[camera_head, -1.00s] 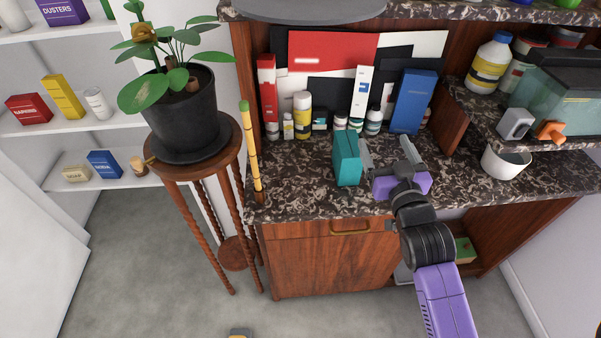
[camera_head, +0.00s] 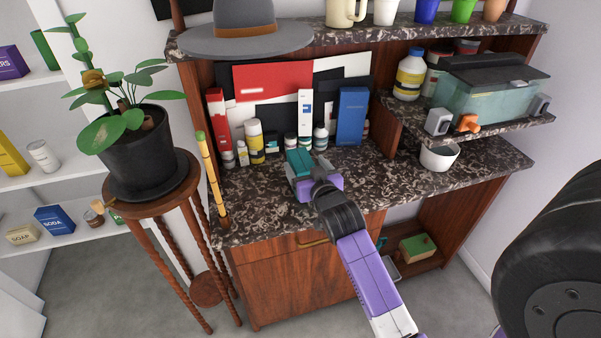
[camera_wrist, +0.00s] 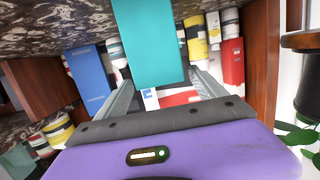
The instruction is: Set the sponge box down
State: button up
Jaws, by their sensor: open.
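A plain teal box (camera_head: 299,160), the only likely sponge box though I can read no label, is on the dark marbled counter (camera_head: 263,205), in front of the row of bottles. Its lower part is hidden behind my gripper in the head view. In the wrist view the teal box (camera_wrist: 152,42) shows at the top middle, between the two fingers. My gripper (camera_head: 304,174) is open, with its fingers on either side of the box. I cannot tell whether either finger touches it.
A tall blue box (camera_head: 352,116), a yellow-labelled bottle (camera_head: 255,142) and several small bottles stand behind. A bamboo stick (camera_head: 211,180) is at the counter's left end. A white bowl (camera_head: 439,157) sits to the right. The front left counter is clear.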

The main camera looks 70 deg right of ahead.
aim_at(300, 160)
jog(key=shift+p+x, duration=0.35)
jog(key=shift+x, duration=1.55)
jog(key=shift+w+a+f, duration=0.1)
jog(key=shift+c, duration=0.4)
grip_shut()
